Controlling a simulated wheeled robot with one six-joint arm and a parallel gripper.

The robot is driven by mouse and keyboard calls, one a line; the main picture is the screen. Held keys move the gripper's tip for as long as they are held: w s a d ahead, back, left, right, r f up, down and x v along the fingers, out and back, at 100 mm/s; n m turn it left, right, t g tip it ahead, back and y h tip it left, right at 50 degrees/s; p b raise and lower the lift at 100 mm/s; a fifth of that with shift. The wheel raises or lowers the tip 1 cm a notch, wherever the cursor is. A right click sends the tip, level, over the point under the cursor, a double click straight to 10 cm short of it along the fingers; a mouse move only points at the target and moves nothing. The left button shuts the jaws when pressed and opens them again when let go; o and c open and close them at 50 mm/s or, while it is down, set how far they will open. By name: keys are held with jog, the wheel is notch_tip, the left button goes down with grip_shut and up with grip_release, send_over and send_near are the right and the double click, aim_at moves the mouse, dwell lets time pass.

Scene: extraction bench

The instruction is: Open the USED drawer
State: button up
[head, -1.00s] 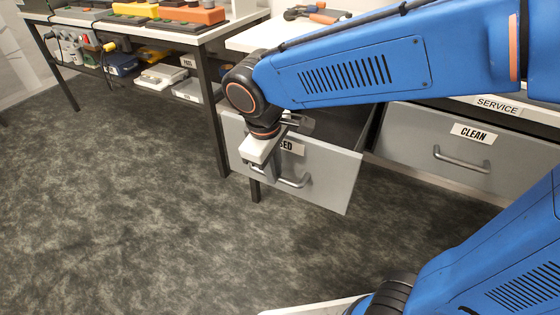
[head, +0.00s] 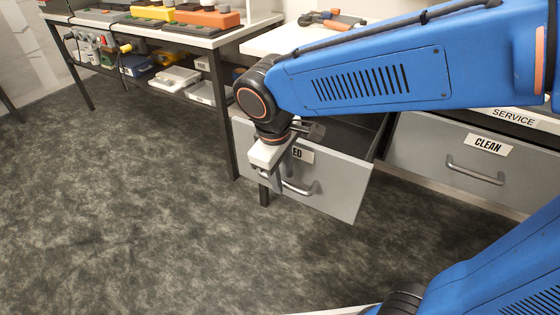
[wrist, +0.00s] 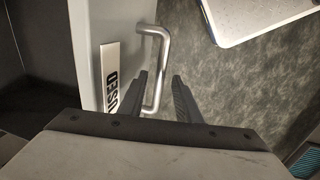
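The USED drawer (head: 338,185) is grey and stands pulled out from the bench, with its dark inside showing behind the front. Its label (head: 300,154) is partly hidden by my gripper in the head view and reads USED in the wrist view (wrist: 111,80). The metal bar handle (wrist: 161,70) stands out from the drawer front. My gripper (wrist: 158,80) is at the handle, its two fingers apart, one on each side of the bar. Gaps show between the bar and the fingers. In the head view my gripper (head: 275,178) covers the left part of the handle (head: 300,190).
The closed CLEAN drawer (head: 440,158) is to the right, under the SERVICE label (head: 513,118). A bench (head: 190,32) with trays and boxes on its lower shelf stands at left. Its dark leg (head: 228,125) is close to the USED drawer. The carpet (head: 130,220) in front is clear.

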notch_tip(320, 180, up, 17)
jog(key=s+a, duration=0.2)
jog(key=shift+s, duration=0.35)
jog(key=shift+f, duration=0.1)
